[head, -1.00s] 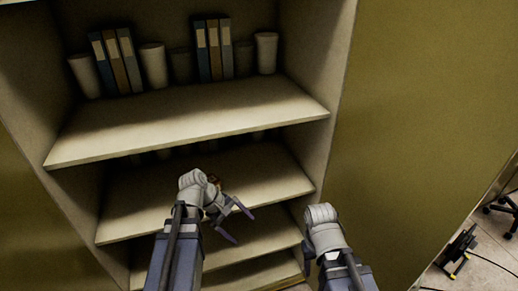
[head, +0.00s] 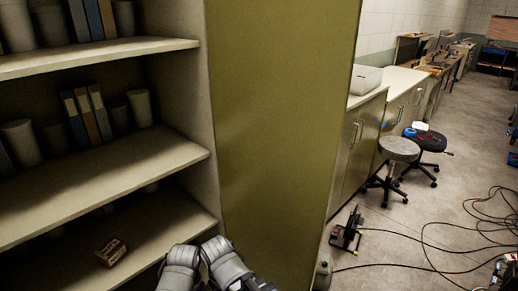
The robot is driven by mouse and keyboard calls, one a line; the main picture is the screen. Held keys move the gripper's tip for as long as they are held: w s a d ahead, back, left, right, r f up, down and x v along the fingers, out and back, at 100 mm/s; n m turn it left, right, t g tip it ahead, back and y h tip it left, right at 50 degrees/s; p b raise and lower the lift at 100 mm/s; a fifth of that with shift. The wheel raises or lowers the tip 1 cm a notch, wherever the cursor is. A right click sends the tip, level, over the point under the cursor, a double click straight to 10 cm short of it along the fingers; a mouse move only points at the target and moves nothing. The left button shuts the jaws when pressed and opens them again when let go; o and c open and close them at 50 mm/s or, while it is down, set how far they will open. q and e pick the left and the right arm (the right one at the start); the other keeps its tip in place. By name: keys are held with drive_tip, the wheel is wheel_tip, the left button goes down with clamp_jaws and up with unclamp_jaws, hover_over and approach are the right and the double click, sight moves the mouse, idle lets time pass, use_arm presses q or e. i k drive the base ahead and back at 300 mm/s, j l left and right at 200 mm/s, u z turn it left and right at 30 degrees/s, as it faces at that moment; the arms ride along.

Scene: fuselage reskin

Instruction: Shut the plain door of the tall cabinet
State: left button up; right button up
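The tall cabinet (head: 105,58) stands open at the left, with its pale shelves exposed. An olive panel with no handle in sight, which looks like the plain door (head: 275,110), stands open at the right side of the opening. Its free edge is at the right, and its lower end runs out of the picture. Pale rounded links of my two arms are side by side at the bottom, in front of the cabinet's lower right corner and the panel's lower left. No gripper fingers show, and I cannot tell whether either arm touches the panel.
Shelves hold binders (head: 87,115), pale cups (head: 139,108) and a small brown box (head: 111,252). Right of the panel are a counter with cupboards (head: 365,125), a grey stool (head: 399,149), a dark stool (head: 428,141) and a black floor device (head: 346,231). Cables (head: 430,250) cross the open floor.

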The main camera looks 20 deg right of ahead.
sight(281, 71)
drive_tip(key=l+u, duration=0.2)
drive_tip(key=u, duration=0.5)
drive_tip(key=k+l+u, duration=0.2)
drive_tip(key=l, duration=0.25)
drive_tip(key=l+u, duration=0.25)
drive_tip(key=l, duration=0.2)
drive_tip(key=k+l+u, duration=0.2)
drive_tip(key=l, duration=0.15)
drive_tip(key=k+l, duration=0.15)
drive_tip(key=l, duration=0.25)
drive_tip(key=k+l, duration=0.2)
drive_tip(key=l, duration=0.2)
drive_tip(key=k+l+u, duration=0.1)
drive_tip(key=l, duration=0.3)
drive_tip(key=k+l, duration=0.25)
drive_tip(key=l, duration=0.15)
drive_tip(key=k+l, duration=0.2)
drive_tip(key=l, duration=0.2)
drive_tip(key=l+u, duration=0.15)
